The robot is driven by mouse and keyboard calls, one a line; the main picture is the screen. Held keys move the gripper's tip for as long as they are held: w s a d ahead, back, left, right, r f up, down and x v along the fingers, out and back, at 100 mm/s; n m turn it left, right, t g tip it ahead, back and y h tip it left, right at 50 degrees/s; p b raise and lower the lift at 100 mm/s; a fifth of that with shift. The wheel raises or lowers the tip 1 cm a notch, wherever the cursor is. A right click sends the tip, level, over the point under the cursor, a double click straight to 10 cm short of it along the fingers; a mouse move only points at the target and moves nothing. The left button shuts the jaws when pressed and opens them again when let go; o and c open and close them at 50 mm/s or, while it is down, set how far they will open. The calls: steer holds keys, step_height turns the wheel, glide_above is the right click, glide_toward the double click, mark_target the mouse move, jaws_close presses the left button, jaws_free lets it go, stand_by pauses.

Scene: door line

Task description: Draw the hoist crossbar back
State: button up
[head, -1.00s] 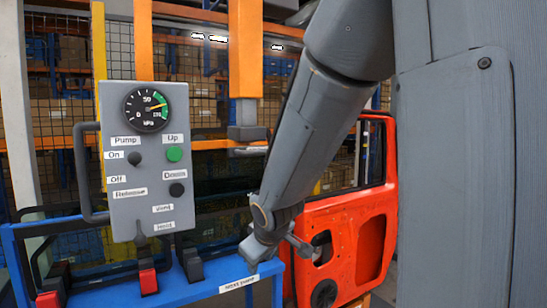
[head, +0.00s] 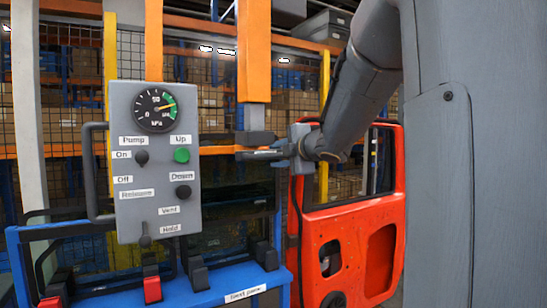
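An orange hoist column (head: 254,52) hangs behind, ending in a grey block (head: 255,138). My gripper (head: 272,154) is at the level of this block, to the right of the control box and above the bar. Its fingers point left and overlap the dark parts below the block, so contact and opening are unclear.
A red car door (head: 345,240) with a window frame stands behind on the right, close to my arm. Black and red clamps (head: 151,284) sit along the blue bar. Mesh fencing and loaded shelves (head: 75,95) fill the background.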

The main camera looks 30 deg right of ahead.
steer(key=shift+x, duration=1.45)
steer(key=shift+c, duration=0.4)
jaws_close()
